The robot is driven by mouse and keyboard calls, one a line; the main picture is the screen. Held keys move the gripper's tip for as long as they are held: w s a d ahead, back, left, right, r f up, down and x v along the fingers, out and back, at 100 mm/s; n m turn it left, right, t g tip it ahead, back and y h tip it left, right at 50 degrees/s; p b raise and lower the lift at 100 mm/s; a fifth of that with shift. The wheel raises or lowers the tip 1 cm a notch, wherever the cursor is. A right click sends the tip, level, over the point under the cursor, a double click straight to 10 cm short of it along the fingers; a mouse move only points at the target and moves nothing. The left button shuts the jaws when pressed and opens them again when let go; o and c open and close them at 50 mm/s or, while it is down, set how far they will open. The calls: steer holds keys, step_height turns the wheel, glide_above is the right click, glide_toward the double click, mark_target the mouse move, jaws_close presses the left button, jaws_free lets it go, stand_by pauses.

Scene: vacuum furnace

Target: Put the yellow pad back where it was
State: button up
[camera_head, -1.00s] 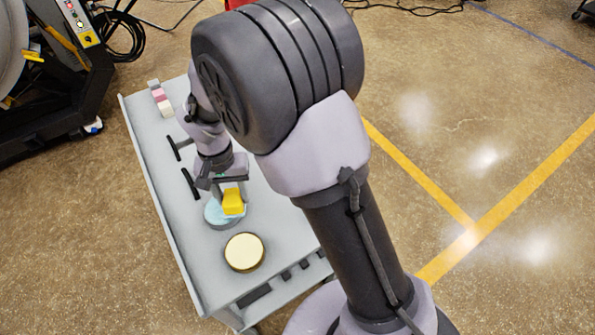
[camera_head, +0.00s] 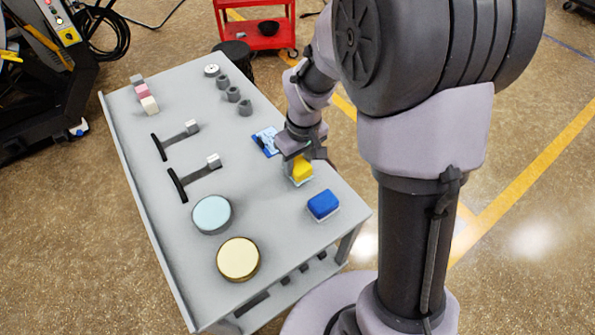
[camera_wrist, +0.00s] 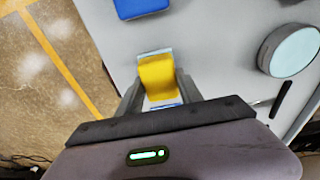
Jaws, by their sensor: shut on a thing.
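The yellow pad (camera_head: 302,168) is between the fingers of my gripper (camera_head: 298,176), over the right side of the grey cart top (camera_head: 255,215). In the wrist view the yellow pad (camera_wrist: 158,76) sits between the two fingers of my gripper (camera_wrist: 158,92), which are shut on it. A pale blue edge shows around the pad; I cannot tell whether it is part of the pad or lies under it. I cannot tell whether the pad touches the cart top. A blue pad with a white base (camera_head: 323,205) lies to the right and nearer the front edge.
A light blue round dish (camera_head: 212,214) and a cream-topped round tin (camera_head: 238,258) stand front left. Two black-handled tools (camera_head: 195,178) lie left. A blue-and-white packet (camera_head: 266,142) lies beside my gripper. Several small grey parts (camera_head: 233,94) stand behind. The middle is clear.

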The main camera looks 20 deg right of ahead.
mark_target(298, 163)
step_height(298, 163, down, 2)
steer(key=shift+f+b, duration=0.25)
steer(key=shift+b, duration=0.35)
steer(key=shift+f, duration=0.35)
steer(key=shift+c, duration=0.6)
steer(key=shift+r, duration=0.2)
jaws_close()
steer(key=shift+f, duration=0.15)
steer(key=o, duration=1.3)
jaws_free()
steer(key=shift+a, duration=0.1)
